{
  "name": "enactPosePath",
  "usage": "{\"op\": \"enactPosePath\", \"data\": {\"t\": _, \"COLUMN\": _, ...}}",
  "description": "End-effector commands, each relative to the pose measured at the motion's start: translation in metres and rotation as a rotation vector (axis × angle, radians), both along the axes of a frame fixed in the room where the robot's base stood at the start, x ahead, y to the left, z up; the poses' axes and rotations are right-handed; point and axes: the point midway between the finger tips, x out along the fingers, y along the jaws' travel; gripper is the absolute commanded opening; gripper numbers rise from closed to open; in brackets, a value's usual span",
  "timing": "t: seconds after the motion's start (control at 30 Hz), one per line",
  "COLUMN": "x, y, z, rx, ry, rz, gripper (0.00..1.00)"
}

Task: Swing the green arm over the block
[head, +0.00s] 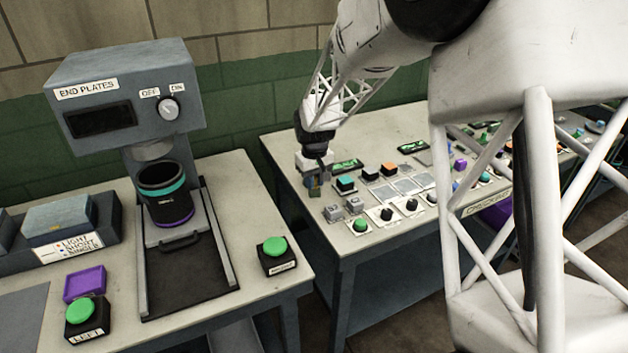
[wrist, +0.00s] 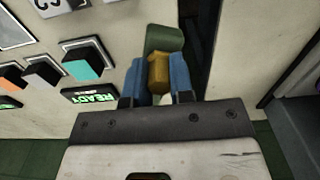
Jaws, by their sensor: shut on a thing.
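My gripper (wrist: 160,85) is shut on a brass-coloured piece (wrist: 158,72), with a blue finger on each side. A dull green piece (wrist: 166,38), perhaps the green arm, shows just beyond it; I cannot tell whether the two are joined. In the head view my gripper (head: 314,183) is at the left end of the right-hand table, and what it holds is small and mostly hidden. A black block with a teal face (head: 345,183) and one with an orange face (head: 389,170) stand to its right. I cannot tell which block the task names.
A READY display (wrist: 90,95) lies beside my gripper. Grey pads (head: 398,185), knobs and a green button (head: 360,224) cover the right-hand table (head: 345,240). A gap separates it from the left table, which carries the END PLATES machine (head: 130,85).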

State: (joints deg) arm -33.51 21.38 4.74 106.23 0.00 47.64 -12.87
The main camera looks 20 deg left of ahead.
Motion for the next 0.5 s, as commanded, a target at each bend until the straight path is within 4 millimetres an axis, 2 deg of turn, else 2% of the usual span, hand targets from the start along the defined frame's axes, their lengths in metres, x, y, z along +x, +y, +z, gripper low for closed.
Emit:
{"op": "enactPosePath", "data": {"t": 0.27, "x": 0.003, "y": -0.007, "z": 0.001, "rx": 0.000, "ry": 0.000, "rz": 0.065, "gripper": 0.00}}
{"op": "enactPosePath", "data": {"t": 0.5, "x": 0.012, "y": -0.021, "z": 0.001, "rx": 0.001, "ry": -0.001, "rz": 0.206, "gripper": 0.00}}
